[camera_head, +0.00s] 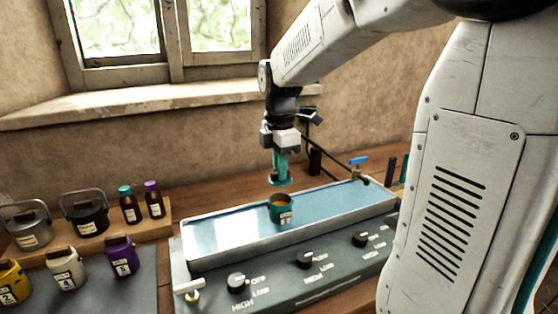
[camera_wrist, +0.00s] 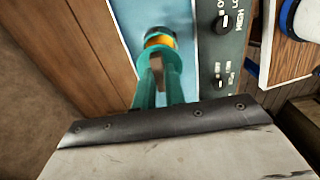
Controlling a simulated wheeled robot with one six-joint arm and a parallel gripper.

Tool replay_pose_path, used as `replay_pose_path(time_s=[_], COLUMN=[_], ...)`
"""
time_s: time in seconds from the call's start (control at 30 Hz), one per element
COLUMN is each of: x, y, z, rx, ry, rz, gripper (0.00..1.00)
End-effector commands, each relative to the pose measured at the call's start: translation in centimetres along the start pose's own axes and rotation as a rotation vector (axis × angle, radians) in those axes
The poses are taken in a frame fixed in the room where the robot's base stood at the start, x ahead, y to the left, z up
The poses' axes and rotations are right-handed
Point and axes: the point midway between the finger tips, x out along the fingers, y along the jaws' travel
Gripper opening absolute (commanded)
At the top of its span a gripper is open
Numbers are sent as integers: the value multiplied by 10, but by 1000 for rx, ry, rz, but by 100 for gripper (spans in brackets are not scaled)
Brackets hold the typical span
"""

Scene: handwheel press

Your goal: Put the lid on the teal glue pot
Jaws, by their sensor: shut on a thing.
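The teal glue pot (camera_head: 282,211) stands upright and uncovered in the shallow blue water tray of the long grey heater, with orange-brown glue at its mouth and a white label. My gripper (camera_head: 281,172) points straight down above the pot, its teal fingers shut on the teal lid (camera_head: 280,182). The lid hangs roughly level, a clear gap above the rim. In the wrist view, the pot's mouth with orange glue (camera_wrist: 160,40) shows just past the lid (camera_wrist: 172,58), which hides part of the pot. The lid's brown knob (camera_wrist: 157,66) sits between the fingers.
The heater's front panel (camera_head: 300,283) has three black knobs, with a brass tap at its lower left and a blue-handled tap (camera_head: 358,161) behind. Several pots and two bottles (camera_head: 130,207) stand at left. The window sill (camera_head: 150,103) is behind.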

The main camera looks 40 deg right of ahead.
Motion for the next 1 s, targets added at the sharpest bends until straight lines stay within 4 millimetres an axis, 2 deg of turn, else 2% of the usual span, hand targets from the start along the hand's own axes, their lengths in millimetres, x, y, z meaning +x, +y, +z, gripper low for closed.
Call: replay_pose_path(time_s=[0.2, 0.4, 1.0], x=[22, 37, 43], y=[0, 0, 0], z=[0, -1, -1], rx=[0, -1, -1], ry=[0, 0, 0], rz=[-3, -1, -1], gripper=[0, 0, 0])
